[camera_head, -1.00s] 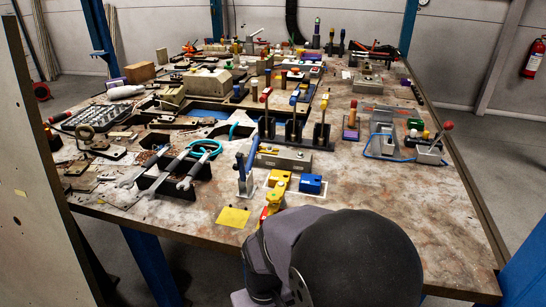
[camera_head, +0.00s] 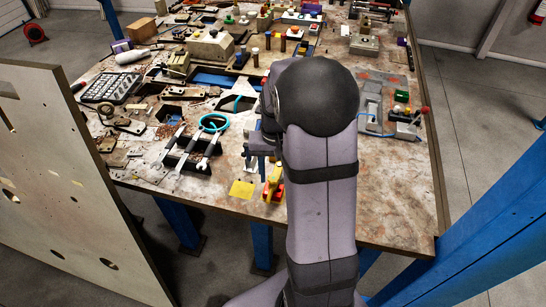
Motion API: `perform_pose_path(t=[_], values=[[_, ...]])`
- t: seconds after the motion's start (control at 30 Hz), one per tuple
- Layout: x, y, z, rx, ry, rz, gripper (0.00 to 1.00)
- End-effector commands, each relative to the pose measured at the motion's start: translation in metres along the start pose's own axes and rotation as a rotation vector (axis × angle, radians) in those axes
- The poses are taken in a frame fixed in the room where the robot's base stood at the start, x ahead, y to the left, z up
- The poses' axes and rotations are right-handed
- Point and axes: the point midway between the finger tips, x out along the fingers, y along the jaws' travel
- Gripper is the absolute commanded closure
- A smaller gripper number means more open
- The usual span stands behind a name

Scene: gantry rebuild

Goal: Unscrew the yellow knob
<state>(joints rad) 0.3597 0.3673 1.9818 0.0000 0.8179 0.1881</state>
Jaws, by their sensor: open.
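I cannot single out the yellow knob for certain. Several small knobs and coloured posts stand at the back of the bench, such as a blue-topped post (camera_head: 255,56), and they are small in this view. A yellow and red piece (camera_head: 272,184) stands at the front edge, just left of my arm. My arm (camera_head: 322,200) reaches up over the middle of the bench, its dark rounded joint covering what stands behind it.
A yellow sheet (camera_head: 242,189) lies near the front edge. A black holder with wrenches (camera_head: 190,150) and a teal ring (camera_head: 214,122) are to the left. A socket tray (camera_head: 110,88) is further left. A red-tipped lever (camera_head: 425,110) stands at right. The front right bench top is clear.

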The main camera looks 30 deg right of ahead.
Motion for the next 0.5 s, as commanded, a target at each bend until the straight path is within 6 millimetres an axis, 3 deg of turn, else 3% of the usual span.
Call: perform_pose_path(t=[0.03, 0.13, 0.5], values=[[-0.006, -0.004, -0.018, 0.057, 0.027, -0.006, 0.56], [-0.029, -0.009, -0.041, 0.197, 0.068, -0.020, 0.56], [-0.032, -0.007, -0.031, 0.477, 0.023, -0.010, 0.56]])
